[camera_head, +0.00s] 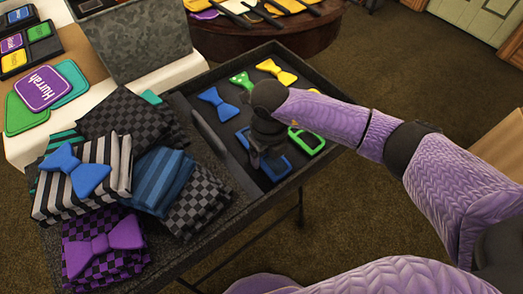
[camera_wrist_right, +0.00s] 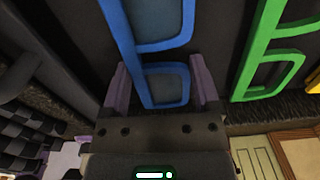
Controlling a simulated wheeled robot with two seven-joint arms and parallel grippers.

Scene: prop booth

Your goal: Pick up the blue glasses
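The blue glasses (camera_head: 275,170) lie in the dark tray (camera_head: 216,149) in the head view, partly hidden by my right gripper (camera_head: 263,150), which is over them. In the right wrist view the blue glasses (camera_wrist_right: 164,105) show as a thick blue frame with dark lenses. One end of the frame lies between the two purple fingers of my right gripper (camera_wrist_right: 160,78). The fingers are apart, with a gap on each side of the frame. My left gripper is in neither view.
Green glasses (camera_head: 306,140) lie close to the right, also in the right wrist view (camera_wrist_right: 270,70). Blue (camera_head: 218,103), green (camera_head: 241,80) and yellow (camera_head: 276,72) bow ties lie behind. Folded patterned cloths (camera_head: 185,205) are piled left of the tray divider.

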